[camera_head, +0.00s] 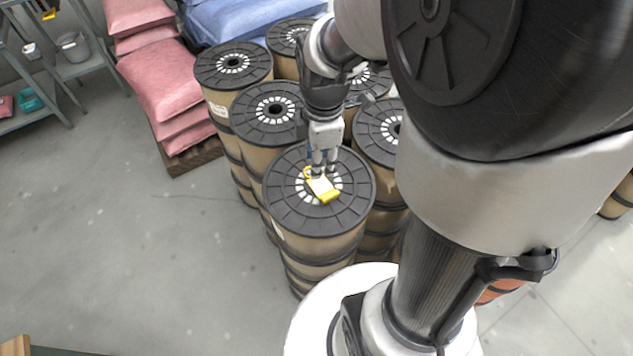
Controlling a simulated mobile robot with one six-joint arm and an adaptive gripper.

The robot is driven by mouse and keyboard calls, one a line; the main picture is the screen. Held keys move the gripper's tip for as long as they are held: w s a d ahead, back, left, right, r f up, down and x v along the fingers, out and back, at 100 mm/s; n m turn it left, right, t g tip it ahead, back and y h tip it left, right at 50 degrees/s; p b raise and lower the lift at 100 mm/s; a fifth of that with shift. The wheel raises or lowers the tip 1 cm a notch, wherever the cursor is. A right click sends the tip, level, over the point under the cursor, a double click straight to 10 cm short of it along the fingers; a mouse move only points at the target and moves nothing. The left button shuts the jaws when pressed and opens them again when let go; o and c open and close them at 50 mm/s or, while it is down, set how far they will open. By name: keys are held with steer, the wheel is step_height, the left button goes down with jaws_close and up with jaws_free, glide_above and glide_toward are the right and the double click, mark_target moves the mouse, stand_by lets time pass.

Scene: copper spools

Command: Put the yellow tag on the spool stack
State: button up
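The yellow tag (327,193) is at the middle of the black top of the nearest spool stack (285,213). It has a pale face and a yellow loop at its upper left. My gripper (322,172) points down right above the tag, with its fingertips at the tag's upper edge. The fingers look close together, but they are small here. I cannot tell whether they grip the tag or only touch it, nor whether the tag rests fully on the spool. The spool's centre hole is mostly hidden by the tag and fingers.
Several other spool stacks (232,66) stand close behind and beside this one. Pink sacks (160,75) lie on a pallet at the upper left, with blue sacks (240,18) behind. A grey shelf (80,68) stands at the far left. The floor (130,240) at left is clear.

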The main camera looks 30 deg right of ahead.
steer(key=s+a+r+m+t, duration=0.3)
steer(key=s+a+r+m, duration=0.6)
steer(key=s+r+m, duration=0.2)
steer(key=s+m, duration=0.2)
steer(key=m, duration=0.1)
steer(key=shift+r+t, duration=0.15)
steer(key=shift+t, duration=0.15)
step_height(320, 180, down, 4)
steer(key=b, duration=0.4)
steer(key=shift+w, duration=0.1)
